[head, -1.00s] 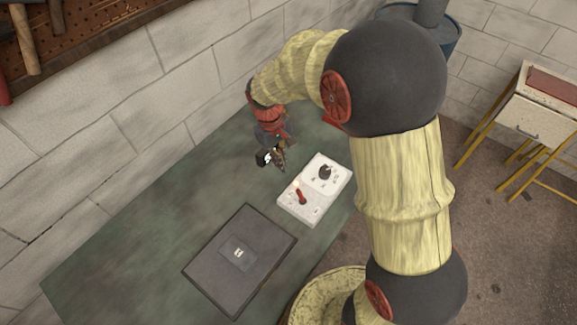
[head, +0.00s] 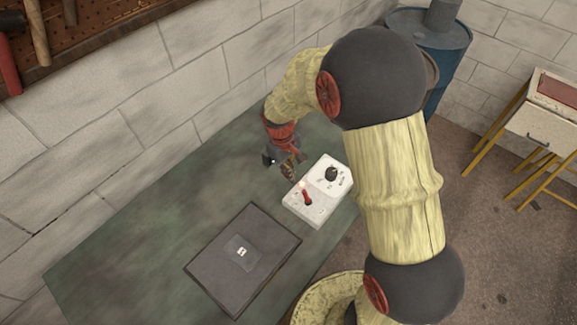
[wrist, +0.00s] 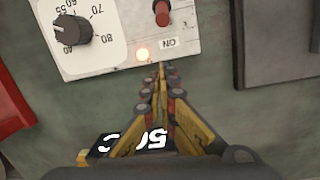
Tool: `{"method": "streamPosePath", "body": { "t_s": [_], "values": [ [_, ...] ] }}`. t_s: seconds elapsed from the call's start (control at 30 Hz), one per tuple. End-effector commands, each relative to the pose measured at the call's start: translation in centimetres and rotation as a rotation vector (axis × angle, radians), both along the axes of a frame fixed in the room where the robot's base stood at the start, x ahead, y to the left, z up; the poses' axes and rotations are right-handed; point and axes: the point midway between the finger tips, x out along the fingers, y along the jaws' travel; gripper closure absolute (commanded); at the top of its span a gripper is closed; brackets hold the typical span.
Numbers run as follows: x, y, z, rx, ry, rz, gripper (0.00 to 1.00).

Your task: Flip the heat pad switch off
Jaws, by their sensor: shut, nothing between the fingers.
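The white control box (head: 318,203) sits on the green bench with a red lever switch (head: 307,197) and a black dial knob (head: 331,174). In the wrist view the lever (wrist: 162,12) shows at the top edge, partly cut off, above the "ON" label (wrist: 169,43). A small indicator light (wrist: 142,54) glows beside the label. The dark heat pad (head: 222,268) lies beside the box. My gripper (wrist: 162,68) is shut and empty, its fingertips at the box's wall-side edge near the label and light; contact cannot be told.
A small black "50 C" readout (wrist: 107,146) lies behind my fingers, partly hidden. A red object (wrist: 12,100) lies at the left in the wrist view. The block wall (head: 170,100) runs behind the bench. Bare bench (head: 150,215) is clear on the left.

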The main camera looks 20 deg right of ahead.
Motion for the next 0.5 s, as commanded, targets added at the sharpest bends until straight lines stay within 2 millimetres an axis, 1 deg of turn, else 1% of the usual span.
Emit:
{"method": "streamPosePath", "body": {
  "t_s": [0.03,0.1,0.13,0.2,0.3,0.5],
  "values": [
    [-0.1,-0.2,-1.2,-0.001,0.004,0.0,1.0],
    [-0.2,-0.3,-2.4,0.0,0.002,-0.001,1.0],
    [-0.4,-0.4,-2.4,0.0,0.0,-0.002,1.0],
    [-1.4,-0.8,-1.5,0.001,-0.002,-0.002,1.0],
    [-2.4,-1.2,-1.0,0.0,-0.001,-0.001,1.0],
    [-3.4,-1.5,-0.6,0.0,0.0,0.0,1.0]
  ]
}}
